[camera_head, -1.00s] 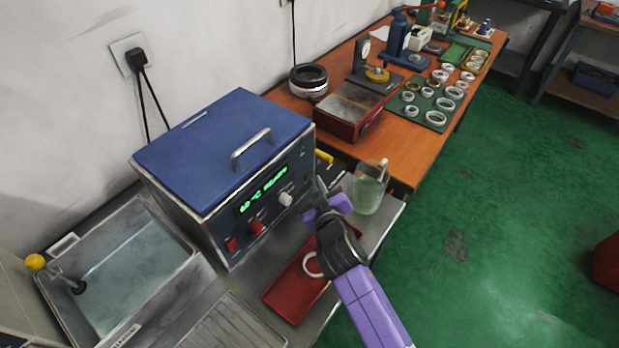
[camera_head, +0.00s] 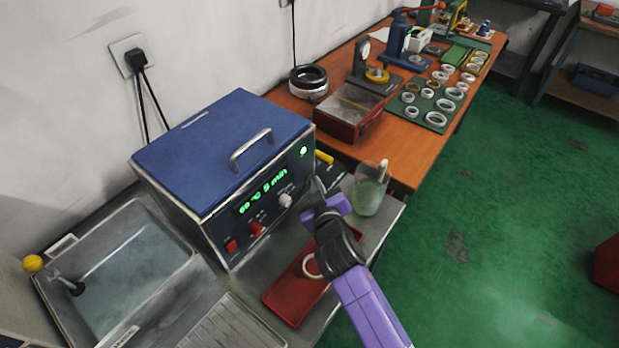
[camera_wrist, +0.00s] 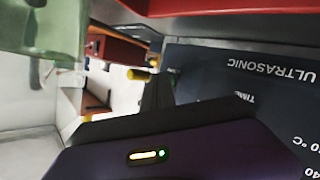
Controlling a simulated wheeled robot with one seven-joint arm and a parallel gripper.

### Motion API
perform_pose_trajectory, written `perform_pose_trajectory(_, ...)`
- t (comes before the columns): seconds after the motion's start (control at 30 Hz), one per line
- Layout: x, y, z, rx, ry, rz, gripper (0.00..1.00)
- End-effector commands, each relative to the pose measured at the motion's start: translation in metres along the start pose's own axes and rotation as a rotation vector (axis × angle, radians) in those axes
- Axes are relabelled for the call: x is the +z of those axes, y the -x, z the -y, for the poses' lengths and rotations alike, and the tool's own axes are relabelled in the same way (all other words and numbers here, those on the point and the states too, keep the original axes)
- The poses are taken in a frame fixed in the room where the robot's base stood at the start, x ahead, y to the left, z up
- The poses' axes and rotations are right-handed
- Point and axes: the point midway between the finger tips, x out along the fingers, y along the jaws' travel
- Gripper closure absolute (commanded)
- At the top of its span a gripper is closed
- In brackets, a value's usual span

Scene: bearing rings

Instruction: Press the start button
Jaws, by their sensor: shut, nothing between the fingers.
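The ultrasonic cleaner (camera_head: 225,150) has a blue lid and a dark front panel. The green display (camera_head: 263,192) reads 60 °C 5 min. My gripper (camera_head: 318,187) is shut and empty, in front of the panel's right end and below the button in the head view. In the wrist view the fingers (camera_wrist: 158,92) lie close beside the panel (camera_wrist: 245,100); whether they touch it I cannot tell.
A glass beaker (camera_head: 370,188) stands right of my gripper. A red tray (camera_head: 290,300) with a white ring (camera_head: 311,266) lies below my arm. A sink (camera_head: 130,265) is at the left. Several rings lie on a green mat (camera_head: 425,118) on the wooden table.

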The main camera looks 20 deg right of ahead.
Motion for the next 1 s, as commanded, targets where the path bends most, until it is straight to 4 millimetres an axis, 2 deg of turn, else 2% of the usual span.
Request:
perform_pose_trajectory(0.53, 0.005, 0.009, -0.007, 0.001, 0.000, 0.002, 1.00)
perform_pose_trajectory(1.0, 0.025, 0.038, -0.029, 0.001, -0.001, 0.003, 1.00)
